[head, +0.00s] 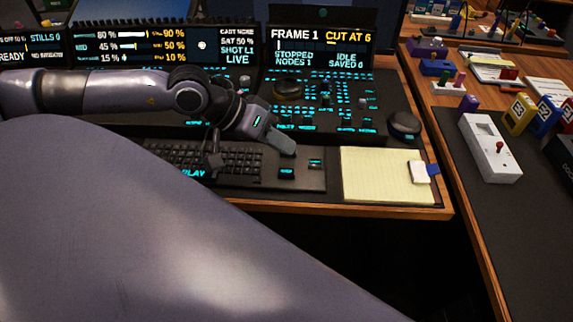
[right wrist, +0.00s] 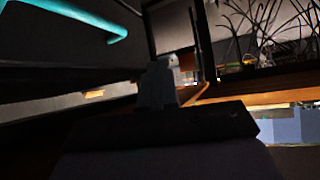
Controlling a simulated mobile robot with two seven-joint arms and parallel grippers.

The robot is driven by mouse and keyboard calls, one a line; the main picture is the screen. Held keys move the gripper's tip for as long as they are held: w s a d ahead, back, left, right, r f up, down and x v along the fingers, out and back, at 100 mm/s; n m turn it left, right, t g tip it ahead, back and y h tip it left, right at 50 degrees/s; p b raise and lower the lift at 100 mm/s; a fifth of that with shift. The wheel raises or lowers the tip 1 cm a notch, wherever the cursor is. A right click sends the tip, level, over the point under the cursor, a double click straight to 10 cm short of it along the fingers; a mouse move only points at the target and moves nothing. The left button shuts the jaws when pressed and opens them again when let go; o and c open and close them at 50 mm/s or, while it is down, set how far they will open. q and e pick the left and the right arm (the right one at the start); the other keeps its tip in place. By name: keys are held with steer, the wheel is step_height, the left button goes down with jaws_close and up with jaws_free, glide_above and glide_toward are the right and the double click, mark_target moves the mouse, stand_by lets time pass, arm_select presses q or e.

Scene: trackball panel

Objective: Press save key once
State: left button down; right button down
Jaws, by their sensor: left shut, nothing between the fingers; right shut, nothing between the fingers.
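The black keyboard (head: 255,184) lies on the desk. Lit keys at its right end include one (head: 287,172) and another (head: 315,164); their labels are too small to read, so I cannot tell which is the save key. My left gripper (head: 284,146) is shut and empty, its tip over the keyboard's upper right part, above these keys; contact cannot be told. The right display (head: 318,48) reads "SAVED 0", "FRAME 1" and "CUT AT 6". In the right wrist view my right gripper (right wrist: 158,86) is shut and empty, below dark surfaces.
My own large arm link covers the lower left.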

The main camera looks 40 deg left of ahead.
mark_target(281, 171)
arm_select(q)
step_height(281, 171, down, 4)
steer(key=b, duration=0.2)
steer(key=shift+r+b, duration=0.2)
steer(key=shift+b, duration=0.15)
steer(key=shift+f, duration=0.2)
stand_by(1.3)
steer(key=shift+f+b, duration=0.4)
steer(key=shift+b, duration=0.55)
